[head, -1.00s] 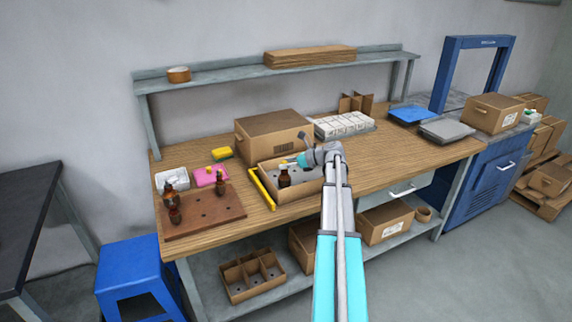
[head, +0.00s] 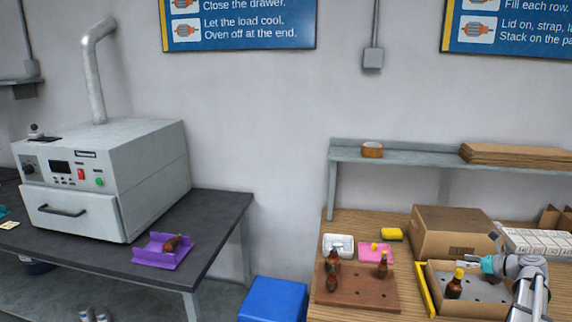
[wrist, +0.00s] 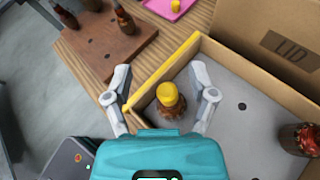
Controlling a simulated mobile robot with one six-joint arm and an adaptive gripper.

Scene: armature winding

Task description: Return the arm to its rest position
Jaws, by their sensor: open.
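My gripper (wrist: 165,88) is open in the wrist view. Its two fingers stand apart on either side of a brown armature with a yellow top (wrist: 170,100), which stands in the open cardboard box (wrist: 228,75). I cannot tell whether the fingers touch it. In the head view, my arm (head: 520,275) reaches over the box (head: 485,307) from the right. The armature (head: 454,284) stands at the box's left end, and the gripper's teal body (head: 489,264) shows just above and to its right.
A brown pegboard (head: 357,290) holding several armatures stands left of the box. A yellow bar (head: 424,290) runs along the box's left edge. A closed carton (head: 450,232) stands behind. An oven (head: 105,175) and a purple tray (head: 160,252) are on the dark table at far left.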

